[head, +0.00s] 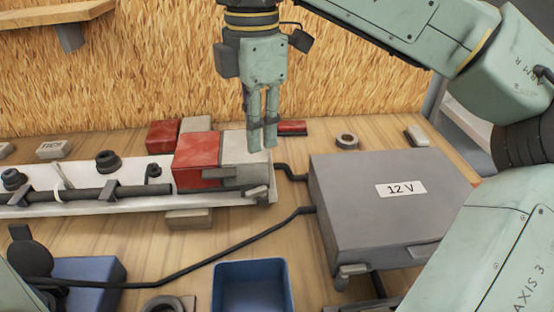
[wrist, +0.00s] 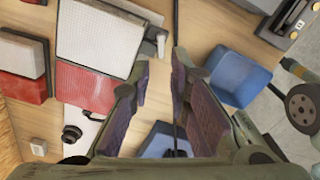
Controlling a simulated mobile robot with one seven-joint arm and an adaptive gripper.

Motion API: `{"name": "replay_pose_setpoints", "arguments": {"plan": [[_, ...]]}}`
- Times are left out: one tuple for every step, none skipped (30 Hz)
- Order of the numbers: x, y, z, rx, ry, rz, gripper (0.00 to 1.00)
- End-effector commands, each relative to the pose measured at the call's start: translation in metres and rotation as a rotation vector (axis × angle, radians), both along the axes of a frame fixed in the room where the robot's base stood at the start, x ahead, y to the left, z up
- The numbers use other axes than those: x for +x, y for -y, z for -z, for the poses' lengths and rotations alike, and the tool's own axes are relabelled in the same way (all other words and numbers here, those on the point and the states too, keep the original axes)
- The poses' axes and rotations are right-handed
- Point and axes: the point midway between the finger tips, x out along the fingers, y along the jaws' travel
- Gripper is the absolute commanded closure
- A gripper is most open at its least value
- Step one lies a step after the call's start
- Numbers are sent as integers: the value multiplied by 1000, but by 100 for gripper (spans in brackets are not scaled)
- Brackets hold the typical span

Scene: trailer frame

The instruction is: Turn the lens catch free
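A lamp block with a red lens (head: 197,160) and a white lens (head: 245,148) sits at the right end of a white beam (head: 120,180). In the wrist view its white lens (wrist: 98,38) and red lens (wrist: 85,88) are side by side. A small grey lever, seemingly the catch (head: 257,191), is at the lamp's front right corner; a grey piece beside the white lens, likely the same catch (wrist: 153,44), shows in the wrist view. My gripper (head: 262,147) points down over the lamp's right side. In the wrist view my gripper (wrist: 161,64) is open, with nothing visibly held.
A grey 12 V box (head: 395,205) stands right of the lamp, with black cables (head: 200,262) on the table. A blue bin (head: 252,290) is at the front. A dark ring (head: 347,141) and another red block (head: 163,134) are behind.

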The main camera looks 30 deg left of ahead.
Motion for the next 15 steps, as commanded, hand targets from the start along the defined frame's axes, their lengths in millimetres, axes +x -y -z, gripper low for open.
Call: {"name": "replay_pose_setpoints", "arguments": {"plan": [[0, 1, 2, -3, 1, 1, 82], [0, 1, 4, -4, 0, 2, 82], [0, 1, 8, -4, -1, 2, 82], [0, 1, 11, -4, -1, 2, 82], [0, 1, 15, -4, 0, 2, 82], [0, 1, 22, -4, -3, 1, 82], [0, 1, 27, -4, -3, -1, 82], [0, 1, 33, -4, -3, 0, 82], [0, 1, 41, -4, -3, 0, 82], [0, 1, 47, -3, -4, 0, 82], [0, 1, 53, -3, -3, -1, 82], [0, 1, 60, -3, -4, -1, 82], [0, 1, 66, -3, -3, 0, 82], [0, 1, 71, -2, -4, 0, 82], [-1, 1, 78, -3, -3, -1, 82]]}}
